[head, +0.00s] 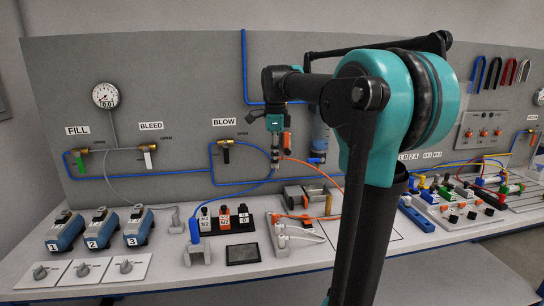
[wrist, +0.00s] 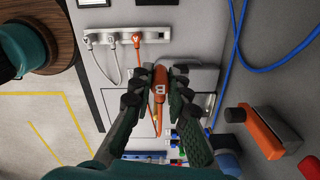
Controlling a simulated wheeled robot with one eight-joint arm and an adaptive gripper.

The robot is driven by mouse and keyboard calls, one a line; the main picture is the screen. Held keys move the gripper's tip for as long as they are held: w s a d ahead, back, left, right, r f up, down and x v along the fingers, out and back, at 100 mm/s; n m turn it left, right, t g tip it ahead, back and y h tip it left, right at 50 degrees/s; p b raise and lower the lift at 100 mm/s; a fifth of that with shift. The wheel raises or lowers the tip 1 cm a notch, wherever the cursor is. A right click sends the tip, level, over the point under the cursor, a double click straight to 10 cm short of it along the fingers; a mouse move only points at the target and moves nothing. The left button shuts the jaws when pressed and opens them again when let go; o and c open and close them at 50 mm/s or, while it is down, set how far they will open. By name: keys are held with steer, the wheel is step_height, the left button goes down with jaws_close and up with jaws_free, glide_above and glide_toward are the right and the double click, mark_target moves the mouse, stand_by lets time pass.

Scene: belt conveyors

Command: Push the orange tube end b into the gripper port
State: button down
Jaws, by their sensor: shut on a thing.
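The orange tube end b (wrist: 160,84), marked with a dark-edged white B, is between the two fingers of my gripper (wrist: 157,92) in the wrist view. The fingers are shut on its sides. In the head view my gripper (head: 276,160) points down, raised above the bench in front of the grey panel. A thin orange tube (head: 318,171) runs from near it down to the right. Behind the tube end in the wrist view is a grey metal device (wrist: 197,78), partly covered by my fingers. I cannot tell which opening is the gripper port.
A white holder (wrist: 154,36) carries white and orange tube ends. Blue tubing (wrist: 237,45) and an orange-and-grey block (wrist: 262,132) lie to the right in the wrist view. In the head view, several numbered blue units (head: 98,231) stand left, and a crowded valve area (head: 460,195) is right.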

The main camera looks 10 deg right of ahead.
glide_toward(305, 219)
steer(key=shift+w+d+r, duration=0.15)
steer(key=shift+w+d, duration=0.05)
steer(key=shift+w, duration=0.5)
stand_by(0.8)
stand_by(0.4)
steer(key=shift+f, duration=2.25)
steer(key=shift+f, duration=1.2)
stand_by(1.7)
steer(key=c, duration=1.4)
jaws_free()
